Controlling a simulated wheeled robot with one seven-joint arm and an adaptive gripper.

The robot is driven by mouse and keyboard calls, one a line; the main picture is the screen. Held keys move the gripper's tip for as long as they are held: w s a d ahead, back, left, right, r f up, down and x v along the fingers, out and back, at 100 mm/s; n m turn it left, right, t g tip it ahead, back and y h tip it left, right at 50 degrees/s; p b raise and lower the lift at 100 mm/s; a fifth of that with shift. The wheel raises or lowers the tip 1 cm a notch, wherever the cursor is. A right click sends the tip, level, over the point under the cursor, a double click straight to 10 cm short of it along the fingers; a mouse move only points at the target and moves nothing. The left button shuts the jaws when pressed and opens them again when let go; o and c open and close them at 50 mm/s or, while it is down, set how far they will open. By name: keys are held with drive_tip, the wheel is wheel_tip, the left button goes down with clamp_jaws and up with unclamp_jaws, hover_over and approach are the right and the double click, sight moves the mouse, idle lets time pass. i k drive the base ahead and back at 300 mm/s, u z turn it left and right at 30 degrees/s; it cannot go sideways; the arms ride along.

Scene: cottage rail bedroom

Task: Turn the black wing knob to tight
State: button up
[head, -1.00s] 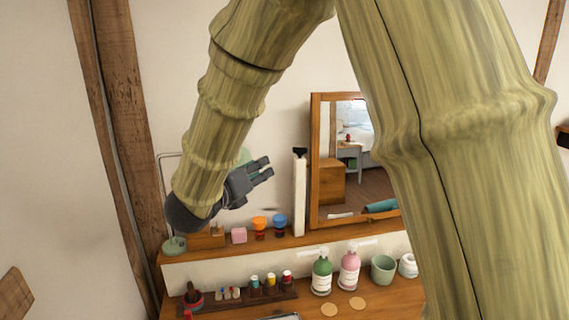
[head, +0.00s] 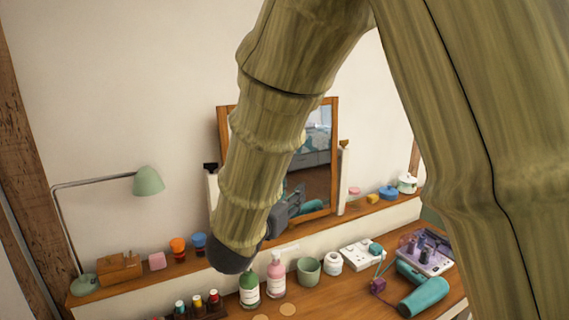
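A black wing knob (head: 210,167) sits at the top of the white post on the left side of the wood-framed tilting mirror (head: 222,122). It is small in the head view, and its turn position cannot be read. My gripper (head: 306,204) is in front of the lower part of the mirror, to the right of the knob and lower in the picture. The gripper is partly hidden behind my own forearm, and whether its fingers are apart is unclear. Nothing is seen in it. My forearm also covers part of the mirror's left side, close to the knob.
A green lamp (head: 148,182), wooden box (head: 119,268) and small jars stand on the shelf at left. Green (head: 249,290) and pink (head: 276,276) bottles, a green cup (head: 308,270), a white socket strip (head: 361,254) and a teal hair dryer (head: 424,297) crowd the tabletop.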

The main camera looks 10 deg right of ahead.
sight(211, 167)
drive_tip(key=z, duration=1.8)
drive_tip(key=i, duration=0.8)
drive_tip(key=u, duration=2.85)
